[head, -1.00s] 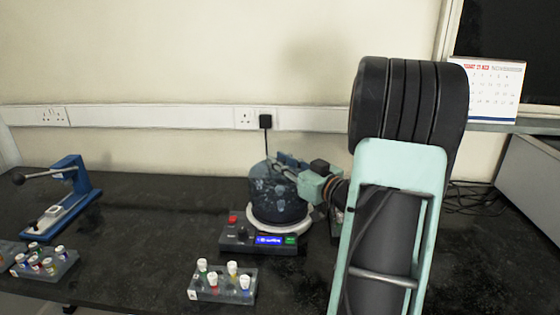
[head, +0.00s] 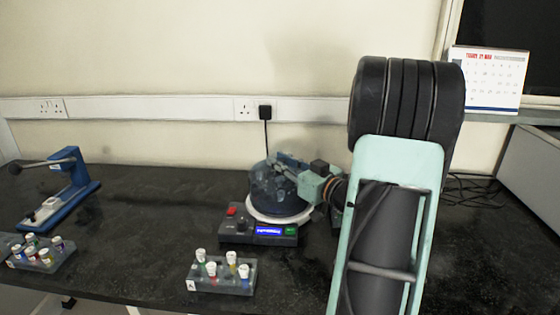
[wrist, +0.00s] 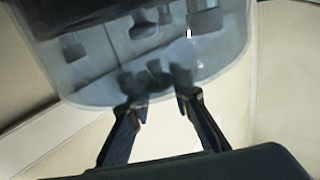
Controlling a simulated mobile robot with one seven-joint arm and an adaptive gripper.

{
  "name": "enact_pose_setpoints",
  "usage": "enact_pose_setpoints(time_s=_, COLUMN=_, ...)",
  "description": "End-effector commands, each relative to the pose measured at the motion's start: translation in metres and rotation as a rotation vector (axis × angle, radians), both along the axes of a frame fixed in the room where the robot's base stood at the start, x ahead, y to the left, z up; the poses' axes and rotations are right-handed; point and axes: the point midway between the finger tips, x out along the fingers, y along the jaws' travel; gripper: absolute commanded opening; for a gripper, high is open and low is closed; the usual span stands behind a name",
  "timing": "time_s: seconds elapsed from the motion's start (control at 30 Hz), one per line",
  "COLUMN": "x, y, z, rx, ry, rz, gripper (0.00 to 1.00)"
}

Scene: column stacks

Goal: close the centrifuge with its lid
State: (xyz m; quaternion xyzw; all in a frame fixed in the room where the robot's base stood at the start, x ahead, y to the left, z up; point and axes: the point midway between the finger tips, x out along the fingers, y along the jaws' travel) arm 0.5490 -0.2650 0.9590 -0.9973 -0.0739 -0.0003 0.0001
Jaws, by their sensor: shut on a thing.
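The centrifuge (head: 262,233) stands on the dark bench, with a white ring-shaped rim, a red button and a lit blue display. The lid (head: 263,186), dark and see-through, is at the white rim and covers its far part; I cannot tell whether it is fully seated or hinged up. My gripper (head: 285,166) is at the lid's upper right side. In the wrist view the translucent lid (wrist: 215,62) fills the top, and my gripper's fingertips (wrist: 160,95) are shut on its edge. The rotor inside is hidden.
Another rack (head: 40,255) and a blue press device (head: 62,200) are at the left. A black plug (head: 265,112) and cable hang behind. The bench between is clear.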

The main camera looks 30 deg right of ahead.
Motion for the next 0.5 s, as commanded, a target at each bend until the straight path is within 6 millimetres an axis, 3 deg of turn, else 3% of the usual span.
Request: enact_pose_setpoints(time_s=0.5, x=0.0, y=0.0, z=-0.013, rx=-0.001, ry=-0.001, rz=0.0, gripper=0.0)
